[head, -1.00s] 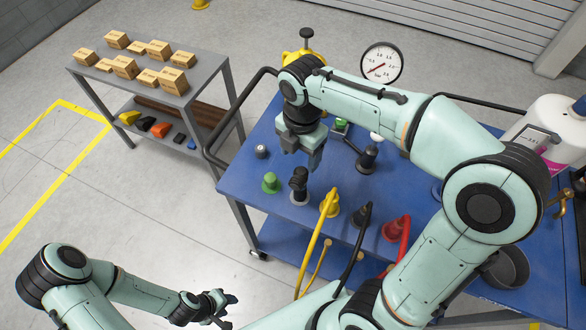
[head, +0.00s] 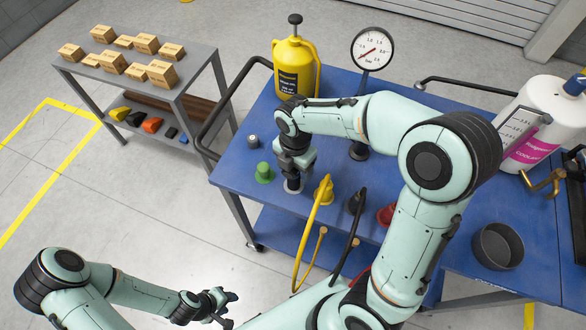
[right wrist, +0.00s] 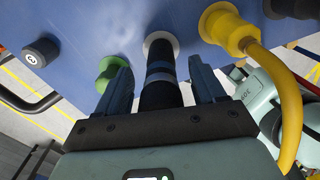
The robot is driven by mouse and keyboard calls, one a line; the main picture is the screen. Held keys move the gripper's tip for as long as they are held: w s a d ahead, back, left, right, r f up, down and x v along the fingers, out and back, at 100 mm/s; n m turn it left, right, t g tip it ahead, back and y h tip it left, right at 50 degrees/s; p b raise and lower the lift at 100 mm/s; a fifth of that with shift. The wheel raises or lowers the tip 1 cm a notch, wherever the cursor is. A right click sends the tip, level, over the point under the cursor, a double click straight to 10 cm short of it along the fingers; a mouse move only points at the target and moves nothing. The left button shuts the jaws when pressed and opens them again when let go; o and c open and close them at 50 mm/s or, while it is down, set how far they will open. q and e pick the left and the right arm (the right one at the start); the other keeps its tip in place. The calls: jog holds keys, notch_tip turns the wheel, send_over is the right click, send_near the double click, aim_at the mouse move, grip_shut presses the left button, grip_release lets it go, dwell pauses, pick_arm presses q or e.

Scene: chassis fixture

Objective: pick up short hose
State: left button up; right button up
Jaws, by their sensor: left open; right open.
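A short black upright tube, which looks like the short hose (right wrist: 160,84), stands on a pale round base on the blue cart top. My right gripper (head: 297,166) is over it in the head view, pointing down and hiding most of it. In the right wrist view the two fingers of the right gripper (right wrist: 162,78) are open, one on each side of the tube, with a visible gap to each. My left gripper (head: 220,300) is open and empty at the lower left, over the floor.
A green fitting (head: 264,173) stands just left of the tube. A yellow hose (head: 312,232) and a black hose (head: 345,250) hang over the cart's front edge to the right. Behind are a yellow pump bottle (head: 296,72) and a gauge (head: 372,48). A bowl (head: 497,247) sits right.

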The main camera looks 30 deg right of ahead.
grip_shut()
jog(key=shift+r, duration=0.1)
pick_arm(q)
jog(key=w+r+p, duration=0.1)
jog(key=w+r, duration=0.1)
jog(key=shift+w+r+p, duration=0.2)
jog(key=shift+w+p, duration=0.15)
jog(key=shift+p, duration=0.05)
pick_arm(e)
notch_tip(320, 180, up, 20)
